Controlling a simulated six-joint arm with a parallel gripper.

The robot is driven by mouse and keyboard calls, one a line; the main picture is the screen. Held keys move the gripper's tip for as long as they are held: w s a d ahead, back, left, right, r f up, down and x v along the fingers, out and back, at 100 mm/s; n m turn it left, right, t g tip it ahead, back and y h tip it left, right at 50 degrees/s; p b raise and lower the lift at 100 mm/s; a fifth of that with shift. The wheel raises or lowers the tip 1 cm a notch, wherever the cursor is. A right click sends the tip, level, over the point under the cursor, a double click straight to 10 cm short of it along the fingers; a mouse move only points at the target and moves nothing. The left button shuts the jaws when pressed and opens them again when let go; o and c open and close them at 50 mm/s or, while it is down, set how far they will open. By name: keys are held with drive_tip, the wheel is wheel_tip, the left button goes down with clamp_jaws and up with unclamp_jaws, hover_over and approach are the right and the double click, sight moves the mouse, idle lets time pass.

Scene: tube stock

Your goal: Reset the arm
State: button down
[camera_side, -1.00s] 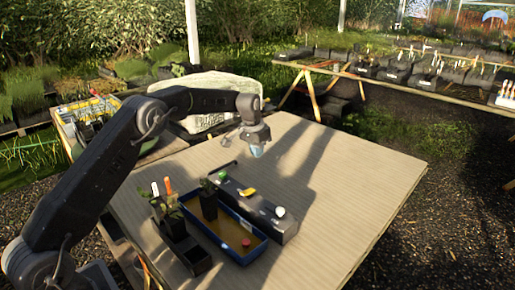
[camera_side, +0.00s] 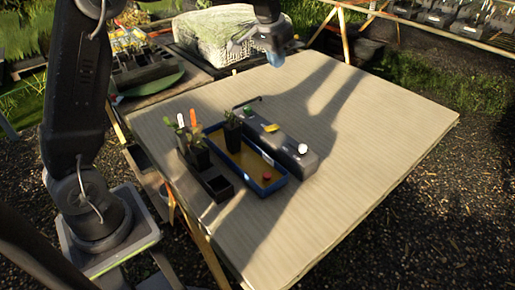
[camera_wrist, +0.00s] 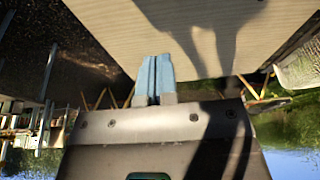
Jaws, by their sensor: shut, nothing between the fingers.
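My gripper (camera_side: 274,57) is above the far side of the wooden table (camera_side: 350,150), clear of everything on it. In the wrist view my gripper's blue fingers (camera_wrist: 155,77) are together with nothing between them. My arm stands upright from its base at the left of the side view, and its upper part runs out of the top of the picture.
A blue tray (camera_side: 275,184) with a yellow floor holds a potted plant (camera_side: 232,132) and a red item (camera_side: 267,176). Left of it is a black pot row (camera_side: 217,185) with plants and labels. Behind it lies a dark box (camera_side: 298,157) with coloured knobs. The table's right half is clear.

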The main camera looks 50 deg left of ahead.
drive_tip(key=s+d+r+t, duration=0.1)
drive_tip(key=s+d+r, duration=0.2)
drive_tip(key=s, duration=0.4)
drive_tip(key=s+d+r, duration=0.2)
drive_tip(key=s, duration=0.6)
drive_tip(key=s+d+f, duration=0.1)
drive_tip(key=s+f, duration=0.1)
drive_tip(key=s, duration=0.6)
drive_tip(key=s+d+f+t, duration=0.1)
drive_tip(key=s+d+f, duration=0.1)
drive_tip(key=s, duration=0.6)
drive_tip(key=shift+f, duration=0.7)
